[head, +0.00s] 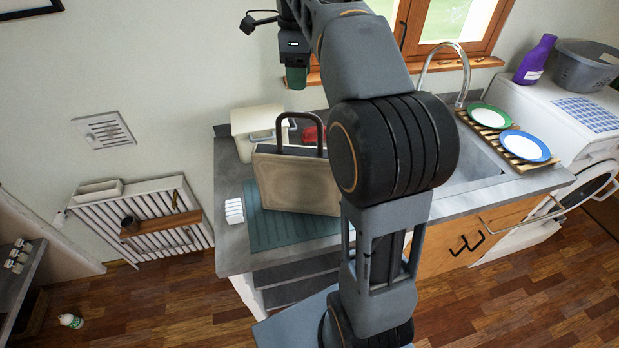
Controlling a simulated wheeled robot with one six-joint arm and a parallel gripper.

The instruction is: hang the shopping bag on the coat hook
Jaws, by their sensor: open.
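The shopping bag (297,182) is beige with dark edging and a stiff dark loop handle that points up. It stands on the counter at the rear of a teal ribbed mat, its right edge close to my arm. A dark round peg (128,221) sticks out of a wooden board on the left wall; it may be the coat hook, but it is small. My gripper (266,19) is at the top of the view, above and apart from the bag. It is open, with nothing seen in it; its shape is partly unclear.
The teal mat (262,232) has free room in front of the bag. A white block (234,211) stands left of it, a cream container (262,124) behind. A slatted radiator (90,218) is behind the board. Plates (525,146) lie on a rack beside the sink.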

